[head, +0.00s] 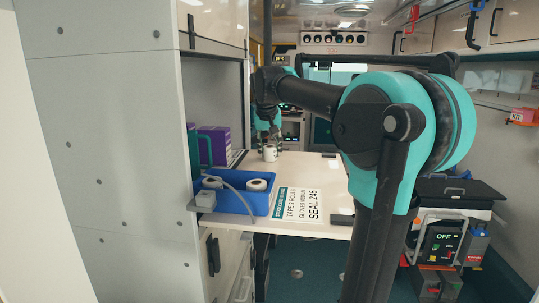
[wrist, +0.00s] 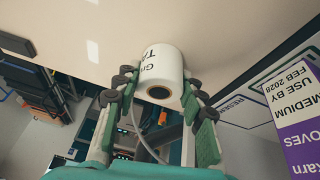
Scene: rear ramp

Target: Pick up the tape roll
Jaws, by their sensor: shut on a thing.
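A white tape roll (head: 270,154) with dark print is at the far part of the white counter (head: 310,172). In the wrist view the tape roll (wrist: 160,62) sits between the two fingers of my gripper (wrist: 160,84), with its dark core hole facing the camera. My gripper (head: 268,139) is shut on the roll, a finger on each side. I cannot tell whether the roll touches the counter.
Purple boxes (head: 215,143) stand in the shelf left of the counter; a purple and white glove box (wrist: 292,125) is at the right of the wrist view. A printed label sheet (head: 298,204) lies beside the bin. The counter right of the roll is clear.

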